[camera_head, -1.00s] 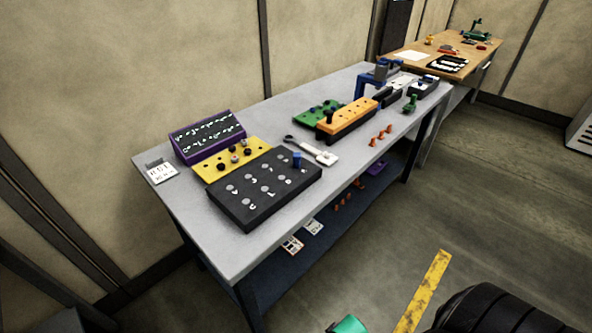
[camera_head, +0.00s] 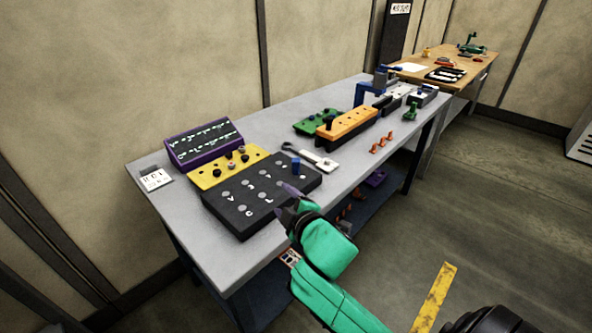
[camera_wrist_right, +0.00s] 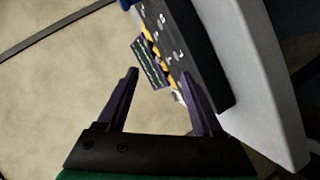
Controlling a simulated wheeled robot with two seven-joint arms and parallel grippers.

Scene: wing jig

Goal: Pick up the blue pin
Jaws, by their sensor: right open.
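The blue pin (camera_head: 296,166) stands upright near the back right corner of the black block (camera_head: 232,216) on the grey table. A bit of blue at the top edge of the right wrist view (camera_wrist_right: 127,4) appears to be the same pin. My right gripper (camera_head: 289,192), on a green arm, is at the block's front right side, below and in front of the pin and apart from it. In the right wrist view its two dark purple fingers (camera_wrist_right: 163,95) are spread with nothing between them. My left gripper is not in view.
A yellow block (camera_head: 207,180) with knobs and a purple panel (camera_head: 203,143) stand behind the black block. An orange block (camera_head: 347,125) and small orange parts (camera_head: 375,149) are further right.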

